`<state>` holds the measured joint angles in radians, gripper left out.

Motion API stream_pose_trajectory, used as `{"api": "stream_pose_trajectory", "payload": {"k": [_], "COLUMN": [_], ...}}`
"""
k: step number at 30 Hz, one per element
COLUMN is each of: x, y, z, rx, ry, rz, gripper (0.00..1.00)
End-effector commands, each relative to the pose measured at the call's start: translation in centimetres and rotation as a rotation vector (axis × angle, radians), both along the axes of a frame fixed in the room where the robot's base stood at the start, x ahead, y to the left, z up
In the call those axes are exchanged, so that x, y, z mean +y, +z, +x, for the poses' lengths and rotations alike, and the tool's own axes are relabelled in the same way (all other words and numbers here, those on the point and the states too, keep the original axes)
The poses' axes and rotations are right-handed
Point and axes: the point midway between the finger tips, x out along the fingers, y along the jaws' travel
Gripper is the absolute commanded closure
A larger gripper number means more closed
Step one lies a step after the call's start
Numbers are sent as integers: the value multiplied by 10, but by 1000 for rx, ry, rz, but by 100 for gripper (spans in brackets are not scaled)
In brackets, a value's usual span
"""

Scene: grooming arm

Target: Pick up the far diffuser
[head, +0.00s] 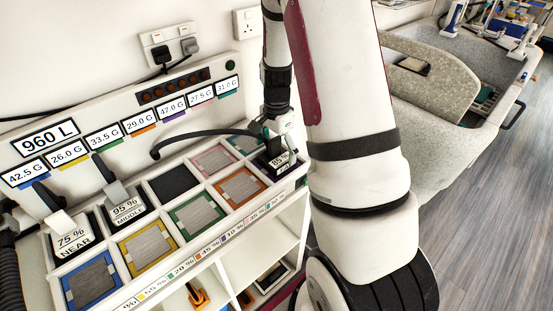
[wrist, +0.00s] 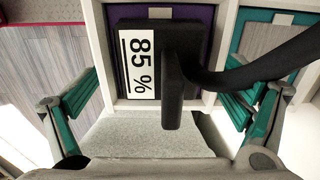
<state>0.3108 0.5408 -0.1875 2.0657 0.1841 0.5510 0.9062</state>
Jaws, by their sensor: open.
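The far diffuser (head: 279,164) is a black head with a white "85 %" label, sitting in a far-end compartment of the white rack (head: 215,248). In the wrist view the diffuser (wrist: 140,65) lies in a purple-edged compartment. Its dark upright handle (wrist: 173,90) has a black hose curving off to the right. My gripper (head: 272,128) is at this diffuser in the head view, partly hidden. In the wrist view my gripper (wrist: 168,95) is open, its teal-padded fingers apart on the left and right of the diffuser, with nothing held between them.
The near diffuser (head: 74,240), labelled 75 %, and the middle diffuser (head: 126,209), labelled 95 %, sit in the same rack. Weight labels (head: 110,132) line the panel behind. A black hose (head: 190,139) arcs over the compartments. A grey speckled tub (head: 430,75) stands at right.

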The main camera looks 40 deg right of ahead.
Motion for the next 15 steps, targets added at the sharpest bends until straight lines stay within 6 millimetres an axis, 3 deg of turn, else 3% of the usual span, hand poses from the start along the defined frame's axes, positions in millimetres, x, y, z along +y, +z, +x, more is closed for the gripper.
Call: {"api": "stream_pose_trajectory", "payload": {"k": [6, 14, 15], "x": [0, 0, 0], "y": [-24, -25, -25], "z": [0, 0, 0], "rx": [0, -1, -1], "ry": [-1, -1, -1], "rz": [0, 0, 0], "gripper": [6, 6, 15]}}
